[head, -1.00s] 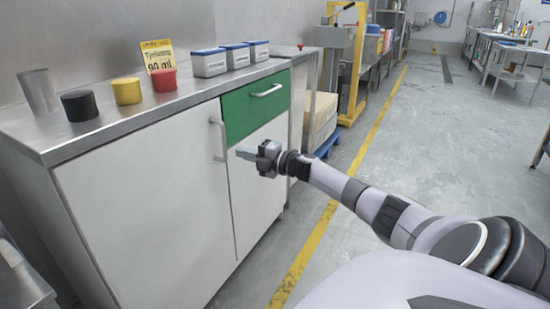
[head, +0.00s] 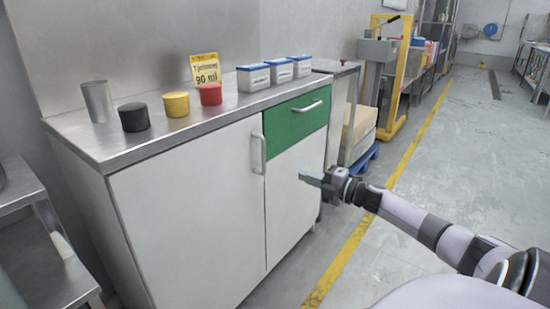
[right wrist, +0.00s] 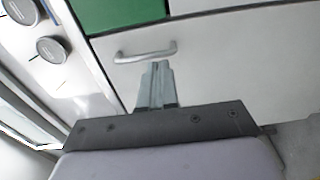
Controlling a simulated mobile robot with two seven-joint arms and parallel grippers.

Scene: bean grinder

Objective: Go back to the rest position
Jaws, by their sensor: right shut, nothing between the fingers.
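My right gripper (head: 312,179) is shut and empty in front of the white cabinet (head: 190,215), below its green drawer (head: 297,120). In the right wrist view its fingers (right wrist: 157,75) are together, and the cabinet door handle (right wrist: 146,52) shows just beyond the tips. In the head view the gripper is to the right of that vertical handle (head: 258,153) and apart from it. My left gripper is not in view.
On the steel counter (head: 100,140) stand a metal cup (head: 98,101), black (head: 133,117), yellow (head: 176,104) and red (head: 210,94) containers, a yellow sign (head: 205,70) and white-blue boxes (head: 253,78). A steel shelf (head: 40,270) stands at left. The floor at right is clear.

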